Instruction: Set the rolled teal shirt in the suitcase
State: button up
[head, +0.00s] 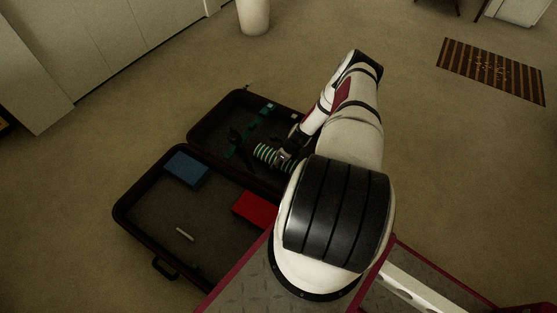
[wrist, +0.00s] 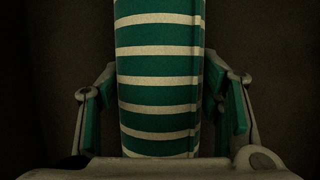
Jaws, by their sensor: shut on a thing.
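The rolled teal shirt with cream stripes (head: 266,154) is at my gripper (head: 285,157) in the head view. In the wrist view the rolled shirt (wrist: 160,80) stands lengthwise between the two fingers of my gripper (wrist: 160,105), which is shut on it. The open suitcase (head: 150,255) lies on the floor, with both halves spread flat. The shirt is over the far half of the suitcase, near the divide between the halves. I cannot tell whether it touches the suitcase floor. My arm hides part of the suitcase's right side.
The near half holds a blue box (head: 186,169), a red box (head: 255,209) and a small pale stick (head: 185,235). The far half holds several small dark and teal items (head: 268,108). A striped mat (head: 492,70) lies at the far right. Bare carpet surrounds the suitcase.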

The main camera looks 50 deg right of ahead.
jog(key=o, duration=1.3)
